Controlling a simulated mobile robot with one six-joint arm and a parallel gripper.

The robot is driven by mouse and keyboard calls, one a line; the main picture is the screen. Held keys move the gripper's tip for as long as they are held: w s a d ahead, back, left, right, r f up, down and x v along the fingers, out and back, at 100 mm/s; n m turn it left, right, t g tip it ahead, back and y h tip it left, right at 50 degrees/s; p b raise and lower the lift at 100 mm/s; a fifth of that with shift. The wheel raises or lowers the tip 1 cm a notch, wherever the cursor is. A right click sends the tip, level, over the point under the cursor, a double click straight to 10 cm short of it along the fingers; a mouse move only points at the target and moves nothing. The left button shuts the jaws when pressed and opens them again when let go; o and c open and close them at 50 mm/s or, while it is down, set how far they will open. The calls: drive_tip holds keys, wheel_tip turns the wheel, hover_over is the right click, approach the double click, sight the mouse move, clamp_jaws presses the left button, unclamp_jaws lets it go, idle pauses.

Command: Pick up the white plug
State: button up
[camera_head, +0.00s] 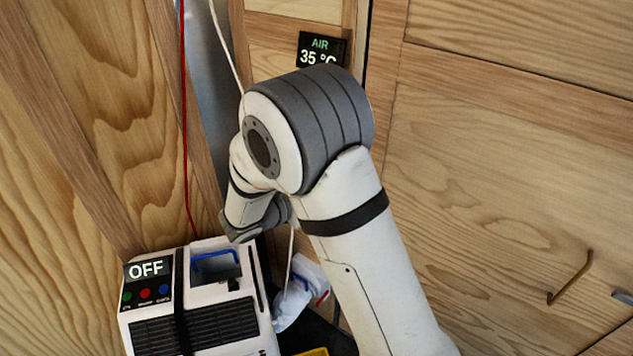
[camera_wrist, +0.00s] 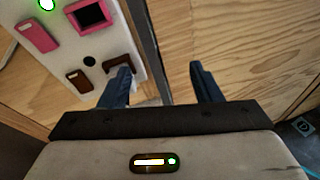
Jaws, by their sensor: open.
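I cannot make out the white plug in either view. In the head view a thin white cord (camera_head: 226,45) hangs from the top and passes behind my arm. A pale cord shows again below the arm, running down to a white bundle with blue and red marks (camera_head: 293,300); I cannot tell whether a plug is there. My gripper (camera_wrist: 160,82) shows in the wrist view with its two dark blue fingers apart and nothing between them. Its left finger overlaps the edge of a white panel (camera_wrist: 112,48). My arm hides the gripper in the head view.
A white device (camera_head: 205,305) with an OFF display and buttons stands at lower left. A red cord (camera_head: 184,120) hangs above it. An AIR 35 °C display (camera_head: 322,49) is on the wall. The panel carries pink frames (camera_wrist: 36,34) and a green light (camera_wrist: 46,4). Wooden walls surround this.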

drive_tip(key=w+a+f+n+t+y, duration=0.1)
drive_tip(key=w+a+f+n+t, duration=0.1)
drive_tip(key=a+f+n+t, duration=0.3)
drive_tip(key=w+d, duration=0.1)
drive_tip(key=w+d+m+g+p, duration=0.1)
drive_tip(key=w, duration=0.1)
drive_tip(key=w+d+r+g+p, duration=0.1)
drive_tip(key=w+d, duration=0.1)
drive_tip(key=shift+w, duration=0.25)
drive_tip(key=c, duration=1.2)
drive_tip(key=shift+o, duration=0.2)
drive_tip(key=shift+r, duration=0.1)
drive_tip(key=s+a+r, duration=0.2)
drive_tip(key=s+a, duration=0.1)
drive_tip(key=s+a+r+b, duration=0.1)
drive_tip(key=s+a+r, duration=0.1)
drive_tip(key=s+r, duration=0.1)
drive_tip(key=s+a+r+b, duration=0.1)
drive_tip(key=s+a+r, duration=0.2)
drive_tip(key=s, duration=0.2)
drive_tip(key=shift+a, duration=0.35)
clamp_jaws()
